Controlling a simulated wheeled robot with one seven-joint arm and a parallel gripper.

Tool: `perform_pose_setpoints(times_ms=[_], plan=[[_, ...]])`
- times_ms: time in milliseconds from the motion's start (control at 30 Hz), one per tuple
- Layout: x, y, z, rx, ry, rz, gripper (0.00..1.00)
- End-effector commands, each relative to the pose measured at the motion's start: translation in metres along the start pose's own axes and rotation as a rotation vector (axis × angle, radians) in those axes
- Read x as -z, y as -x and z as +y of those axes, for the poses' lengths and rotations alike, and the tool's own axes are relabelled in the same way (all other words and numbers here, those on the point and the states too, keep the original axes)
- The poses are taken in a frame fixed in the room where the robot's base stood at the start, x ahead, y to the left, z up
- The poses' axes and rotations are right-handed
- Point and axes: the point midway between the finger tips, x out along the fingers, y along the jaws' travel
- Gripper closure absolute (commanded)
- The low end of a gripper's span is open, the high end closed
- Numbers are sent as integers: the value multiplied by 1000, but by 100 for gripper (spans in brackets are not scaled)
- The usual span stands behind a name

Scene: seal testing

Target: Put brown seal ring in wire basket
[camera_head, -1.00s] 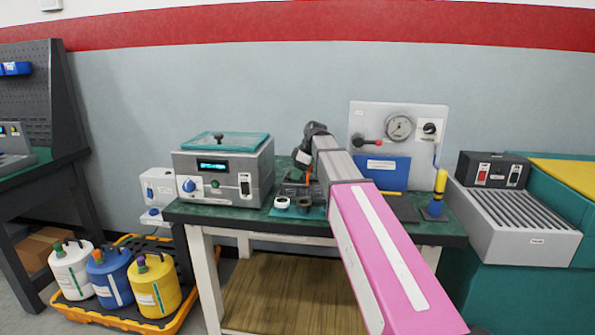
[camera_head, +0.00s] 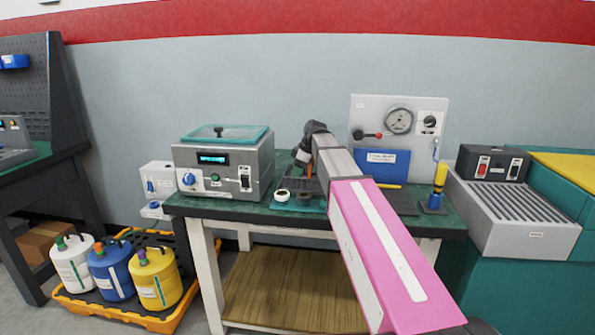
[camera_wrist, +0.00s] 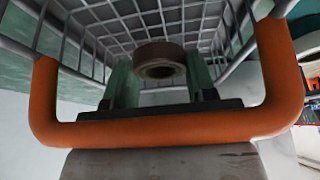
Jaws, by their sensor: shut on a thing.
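The brown seal ring (camera_wrist: 160,62) is between the two greenish fingers of my gripper (camera_wrist: 161,79) in the wrist view, and the gripper is shut on it. The grey wire basket (camera_wrist: 185,24) spreads beyond the ring, with its grid behind the ring and side wires at left and right. An orange bar (camera_wrist: 160,130), apparently the basket's handle, crosses the picture near the base of my gripper. I cannot tell how far the ring is from the wires. In the head view my gripper (camera_head: 303,157) is over the bench, and my arm hides much of the basket.
A white ring (camera_head: 282,195) and a dark ring-like piece (camera_head: 304,198) are on the bench near my arm. A grey machine with a teal lid (camera_head: 225,133) stands to the left. A gauge panel (camera_head: 398,105) and a yellow-topped tool (camera_head: 438,180) are to the right.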

Motion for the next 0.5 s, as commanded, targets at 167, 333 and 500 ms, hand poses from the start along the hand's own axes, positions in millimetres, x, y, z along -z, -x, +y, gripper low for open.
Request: perform_pose_setpoints(times_ms=[167,333,500], plan=[[-1,-3,0,0,0,0,73],[-2,-5,0,0,0,0,73],[-3,-8,0,0,0,0,73]])
